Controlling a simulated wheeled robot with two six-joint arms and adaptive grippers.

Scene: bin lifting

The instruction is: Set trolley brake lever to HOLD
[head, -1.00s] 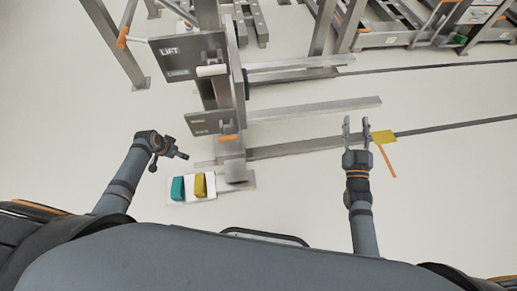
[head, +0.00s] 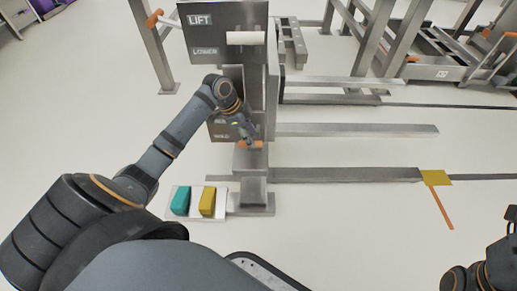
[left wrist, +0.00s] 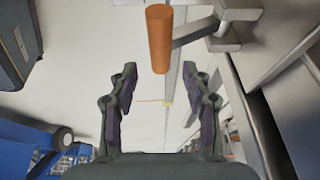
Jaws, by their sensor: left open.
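The trolley's brake lever has an orange grip (head: 250,145) below a small grey plate (head: 219,128) on the trolley post. The plate's lettering is partly hidden by my left arm and too small to read surely. My left gripper (head: 244,130) is at the lever, close to the grip in the head view. In the left wrist view the orange grip (left wrist: 160,40) stands upright ahead of the open fingers (left wrist: 160,90), centred between them and apart from both. A grey bar joins the grip to the post side. My right gripper is out of view; part of its arm shows at lower right.
A LIFT/LOWER panel (head: 224,40) with a white handle (head: 246,38) stands above. Teal (head: 181,201) and yellow (head: 208,201) pedals sit on a plate at the trolley's foot. Long grey forks (head: 350,174) extend right. Open floor lies in front.

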